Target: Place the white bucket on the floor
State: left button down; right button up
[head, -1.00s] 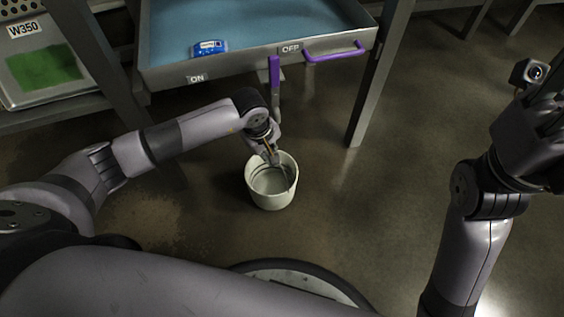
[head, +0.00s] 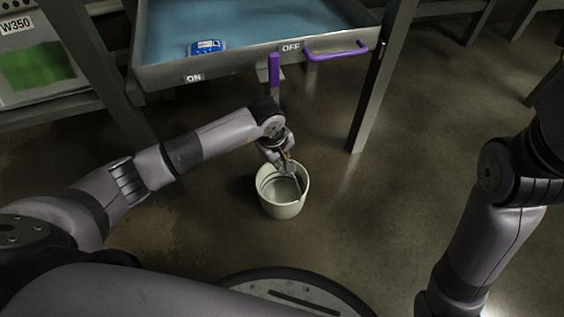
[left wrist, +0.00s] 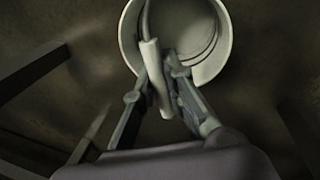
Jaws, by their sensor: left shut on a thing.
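The white bucket (head: 284,208) is upright below my left gripper (head: 289,168), over the floor in front of the blue-lined tray. I cannot tell whether its base touches the floor. In the left wrist view the bucket (left wrist: 223,52) lies just beyond the fingers, with its open mouth facing the camera. My left gripper (left wrist: 157,72) is shut on the bucket's handle, whose pale grip (left wrist: 151,62) shows between the fingers. The bucket looks empty inside. My right arm is at the right edge of the head view, its gripper out of the picture.
A metal tray (head: 230,72) with a blue bottom stands above, with ON and OFF labels, a purple lever (head: 274,75) and a purple handle (head: 337,51). A small blue device (head: 205,47) lies in it. A table leg (head: 372,95) is to the right. Open floor (head: 400,200) lies right of the bucket.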

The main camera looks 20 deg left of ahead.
pick_arm(q)
jog(key=c, duration=1.6)
grip_release()
jog(key=shift+c, duration=0.2)
